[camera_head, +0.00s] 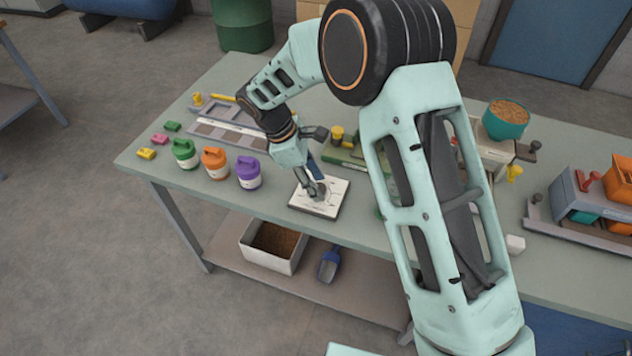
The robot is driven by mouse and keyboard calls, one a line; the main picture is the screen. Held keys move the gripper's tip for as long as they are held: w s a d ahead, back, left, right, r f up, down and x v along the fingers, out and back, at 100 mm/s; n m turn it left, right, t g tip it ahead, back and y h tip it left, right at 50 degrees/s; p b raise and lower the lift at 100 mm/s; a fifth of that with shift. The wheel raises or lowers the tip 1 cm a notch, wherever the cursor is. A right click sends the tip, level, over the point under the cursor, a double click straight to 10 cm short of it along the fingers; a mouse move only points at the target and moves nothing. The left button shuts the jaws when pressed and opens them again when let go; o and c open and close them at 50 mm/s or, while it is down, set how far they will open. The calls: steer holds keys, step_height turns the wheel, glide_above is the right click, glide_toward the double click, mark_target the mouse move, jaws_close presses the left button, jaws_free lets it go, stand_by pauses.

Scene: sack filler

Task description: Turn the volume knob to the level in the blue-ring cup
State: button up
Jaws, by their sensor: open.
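A white square plate (301,203) with dark markings lies near the front edge of the workbench. My gripper (318,190) points down over the middle of this plate with its jaws open. A grey round part shows between and below the fingers, and I cannot tell whether it is the volume knob or part of my gripper. The fingers hide most of the plate's centre, so contact cannot be told. I cannot make out a blue-ring cup; my forearm covers part of the bench to the right.
Green (185,154), orange (215,163) and purple (248,172) handled jars stand left of the plate. A teal bowl of grain (506,119) sits on a machine at right. A grain bin (273,247) and blue scoop (329,265) are on the lower shelf.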

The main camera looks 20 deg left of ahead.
steer(key=v, duration=1.1)
steer(key=shift+r, duration=0.4)
steer(key=shift+a, duration=0.15)
